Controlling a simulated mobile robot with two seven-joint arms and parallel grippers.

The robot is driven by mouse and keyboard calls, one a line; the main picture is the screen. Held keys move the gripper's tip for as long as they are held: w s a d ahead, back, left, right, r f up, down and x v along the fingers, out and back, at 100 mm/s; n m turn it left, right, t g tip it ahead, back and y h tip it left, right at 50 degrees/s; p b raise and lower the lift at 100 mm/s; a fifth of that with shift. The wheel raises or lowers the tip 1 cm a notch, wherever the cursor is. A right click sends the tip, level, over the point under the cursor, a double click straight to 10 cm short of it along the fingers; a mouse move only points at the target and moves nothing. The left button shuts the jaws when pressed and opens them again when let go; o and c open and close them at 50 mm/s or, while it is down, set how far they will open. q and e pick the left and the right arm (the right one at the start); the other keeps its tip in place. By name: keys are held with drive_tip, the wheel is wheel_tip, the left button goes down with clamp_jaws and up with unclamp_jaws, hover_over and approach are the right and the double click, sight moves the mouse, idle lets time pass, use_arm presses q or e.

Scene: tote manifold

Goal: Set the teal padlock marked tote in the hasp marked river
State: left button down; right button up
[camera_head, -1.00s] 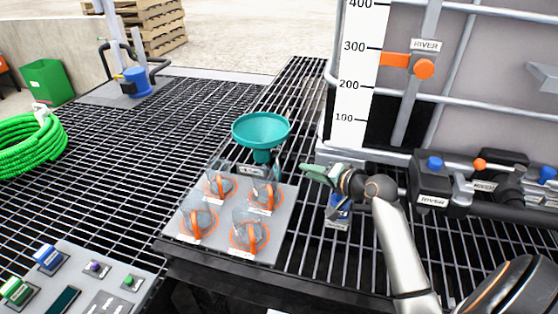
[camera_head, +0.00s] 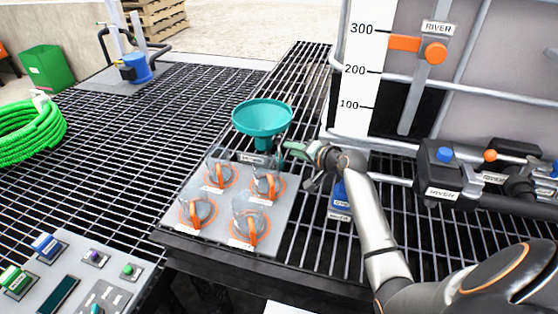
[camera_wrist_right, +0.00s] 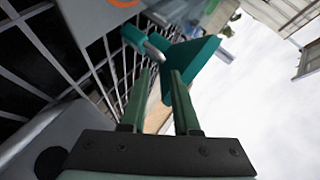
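My right gripper (camera_head: 288,150) is beside the neck of a teal funnel (camera_head: 262,116), behind the knob panel. In the right wrist view its two green fingers (camera_wrist_right: 163,75) are apart, with nothing visible between them. The funnel (camera_wrist_right: 190,68) shows just beyond the fingertips there. A small teal piece (camera_wrist_right: 133,37) with a grey bar lies beyond the left finger; I cannot tell if it is the padlock or part of the funnel's mount. No marked teal padlock is readable. River labels (camera_head: 441,194) show on the dark manifold at right; I cannot make out the river hasp for certain. My left gripper is out of view.
A grey panel (camera_head: 217,240) with several orange knobs under clear covers lies in front of the funnel. A blue labelled object (camera_head: 340,204) sits behind my right forearm. The white-scaled tote (camera_head: 357,95) stands at the right. The grating (camera_head: 130,150) at left is mostly bare.

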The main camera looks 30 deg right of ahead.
sight(279, 156)
drive_tip(key=shift+a+b+x, duration=0.1)
drive_tip(key=shift+b+x, duration=0.05)
drive_tip(key=shift+x, duration=0.95)
drive_tip(key=shift+a+b+x, duration=0.15)
drive_tip(key=shift+x, duration=1)
drive_tip(key=shift+s+f, duration=0.1)
clamp_jaws()
